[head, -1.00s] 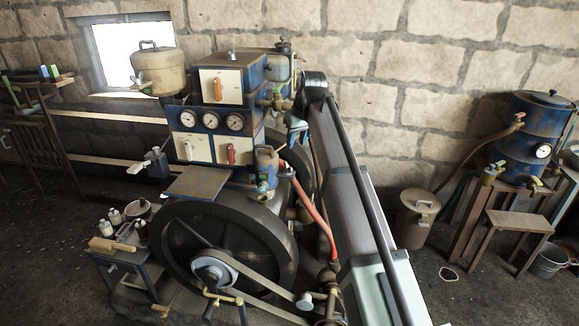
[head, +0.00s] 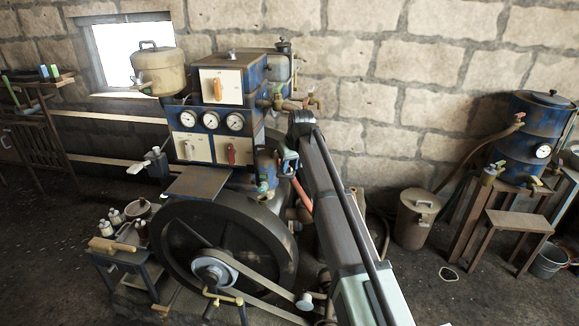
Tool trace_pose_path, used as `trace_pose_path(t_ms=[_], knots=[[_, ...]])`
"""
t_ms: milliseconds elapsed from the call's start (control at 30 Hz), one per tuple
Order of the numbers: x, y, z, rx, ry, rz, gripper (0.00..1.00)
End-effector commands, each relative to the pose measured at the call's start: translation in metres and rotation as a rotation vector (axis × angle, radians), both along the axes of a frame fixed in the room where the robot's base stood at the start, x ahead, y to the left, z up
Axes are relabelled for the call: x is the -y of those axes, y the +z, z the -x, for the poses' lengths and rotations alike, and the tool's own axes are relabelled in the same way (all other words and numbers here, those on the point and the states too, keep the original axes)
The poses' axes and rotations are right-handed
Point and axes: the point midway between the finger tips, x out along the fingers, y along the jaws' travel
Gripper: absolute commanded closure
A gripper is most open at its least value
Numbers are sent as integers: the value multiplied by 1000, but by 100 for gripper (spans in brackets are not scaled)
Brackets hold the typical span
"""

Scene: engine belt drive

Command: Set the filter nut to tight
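A small blue canister (head: 266,163), which looks like the filter, stands low on the right side of the blue engine panel, above the flywheel. Its nut is too small to make out, and I cannot tell whether it is loose or tight. My arm reaches up from the bottom, and its end bends down just right of the canister. My gripper (head: 288,163) appears small and partly hidden there, close to the canister's right side. I cannot tell whether it touches the canister or whether its fingers are open or shut.
A red hose (head: 303,197) runs down just right of the canister. The flywheel (head: 170,250) and its belt (head: 262,290) lie below. The panel (head: 222,85) carries gauges and levers. A workbench with bottles (head: 115,217) stands at left.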

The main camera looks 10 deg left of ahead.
Motion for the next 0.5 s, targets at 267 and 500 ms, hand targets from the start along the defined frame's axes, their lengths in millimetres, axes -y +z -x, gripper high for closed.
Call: trace_pose_path(t_ms=[267, 500], knots=[[-2, -7, -2, 0, 0, 0, 66], [-2, -7, -2, 0, 0, 0, 73]])
